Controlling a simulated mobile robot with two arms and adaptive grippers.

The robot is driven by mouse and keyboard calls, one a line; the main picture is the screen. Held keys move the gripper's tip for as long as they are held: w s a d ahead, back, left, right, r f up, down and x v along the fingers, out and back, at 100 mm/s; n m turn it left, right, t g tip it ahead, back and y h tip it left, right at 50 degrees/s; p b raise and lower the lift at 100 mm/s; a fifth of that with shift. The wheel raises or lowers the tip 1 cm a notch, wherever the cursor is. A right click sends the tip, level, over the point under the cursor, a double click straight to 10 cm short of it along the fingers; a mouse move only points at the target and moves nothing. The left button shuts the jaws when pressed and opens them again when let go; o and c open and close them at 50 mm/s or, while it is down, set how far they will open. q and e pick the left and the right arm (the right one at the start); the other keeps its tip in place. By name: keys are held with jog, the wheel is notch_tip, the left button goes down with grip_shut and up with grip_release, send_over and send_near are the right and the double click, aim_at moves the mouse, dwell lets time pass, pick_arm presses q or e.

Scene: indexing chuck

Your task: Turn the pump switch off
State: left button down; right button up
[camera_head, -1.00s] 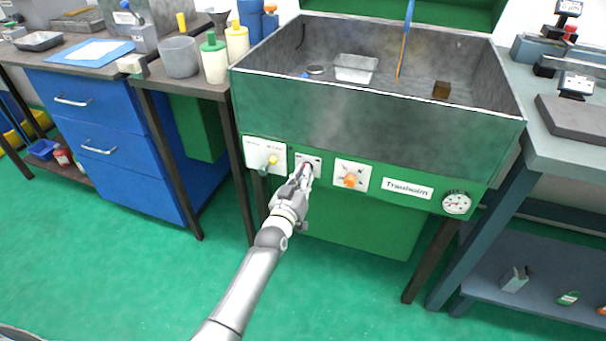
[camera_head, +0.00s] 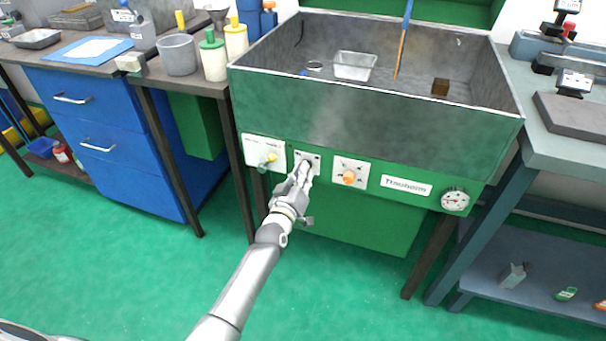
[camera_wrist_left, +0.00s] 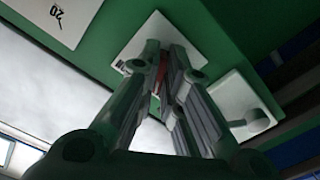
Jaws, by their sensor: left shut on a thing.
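The green front panel of the wash tank carries a white switch plate (camera_head: 308,158) between a plate with a yellow knob and a plate with an orange knob. My left gripper (camera_head: 304,168) reaches up to this plate from below. In the left wrist view the gripper (camera_wrist_left: 166,68) is shut on a small red switch (camera_wrist_left: 162,72), which shows between the fingertips in front of the white plate (camera_wrist_left: 150,38). The fingers hide most of the switch and I cannot read its position. My right gripper is not in view.
The yellow knob (camera_head: 271,158) is close on the left and the orange knob (camera_head: 349,177) close on the right. A round gauge (camera_head: 455,200) is farther right. The green floor in front is clear.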

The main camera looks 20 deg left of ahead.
pick_arm(q)
jog(key=c, duration=1.6)
grip_release()
jog(key=shift+s, duration=0.1)
jog(key=s, duration=1.1)
jog(key=shift+s+a, duration=0.25)
jog(key=shift+s, duration=0.15)
